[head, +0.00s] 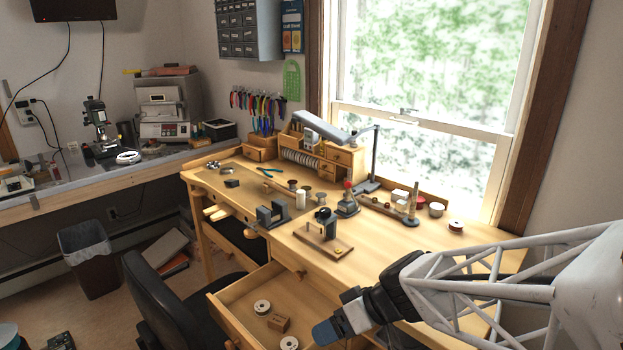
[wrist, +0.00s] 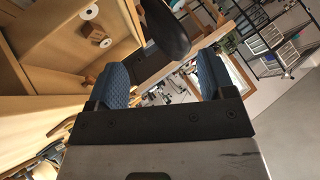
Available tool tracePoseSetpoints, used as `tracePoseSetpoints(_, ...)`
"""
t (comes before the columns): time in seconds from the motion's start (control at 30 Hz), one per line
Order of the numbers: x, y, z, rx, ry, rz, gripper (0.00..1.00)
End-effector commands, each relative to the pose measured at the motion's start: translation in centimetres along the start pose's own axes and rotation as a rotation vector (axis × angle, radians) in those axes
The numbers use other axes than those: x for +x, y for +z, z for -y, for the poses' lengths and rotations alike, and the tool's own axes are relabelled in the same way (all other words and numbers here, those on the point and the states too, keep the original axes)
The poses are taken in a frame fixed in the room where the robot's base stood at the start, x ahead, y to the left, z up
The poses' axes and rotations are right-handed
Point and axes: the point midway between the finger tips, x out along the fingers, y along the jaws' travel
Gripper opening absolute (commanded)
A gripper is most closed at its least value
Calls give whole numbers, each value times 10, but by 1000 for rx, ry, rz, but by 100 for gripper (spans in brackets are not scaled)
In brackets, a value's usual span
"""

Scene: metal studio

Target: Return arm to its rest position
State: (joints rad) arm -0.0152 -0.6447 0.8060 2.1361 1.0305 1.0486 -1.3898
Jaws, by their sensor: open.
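My arm reaches in from the right in the head view, over the front right of the wooden workbench (head: 450,243). My gripper (head: 325,332) is at the lower middle, beside the right side of the open drawer (head: 232,300). In the wrist view my gripper (wrist: 168,85) shows two blue textured finger pads set apart with nothing between them. The drawer also shows in the wrist view (wrist: 45,45), to the left of the fingers.
The drawer holds two white spools (head: 262,307) (head: 289,343) and a small wooden block (head: 279,322). A black chair (head: 165,300) stands left of the drawer. A lamp (head: 320,127), a vise (head: 272,213) and small tools stand on the bench. Its right front top is mostly clear.

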Motion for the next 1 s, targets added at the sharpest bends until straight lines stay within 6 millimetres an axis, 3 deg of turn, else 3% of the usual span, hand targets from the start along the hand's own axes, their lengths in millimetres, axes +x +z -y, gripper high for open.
tracePoseSetpoints(0.5,-99,42,46,345,375,241,76)
tracePoseSetpoints(0.8,-156,66,61,531,672,235,76)
tracePoseSetpoints(1.0,-182,75,66,610,810,194,76)
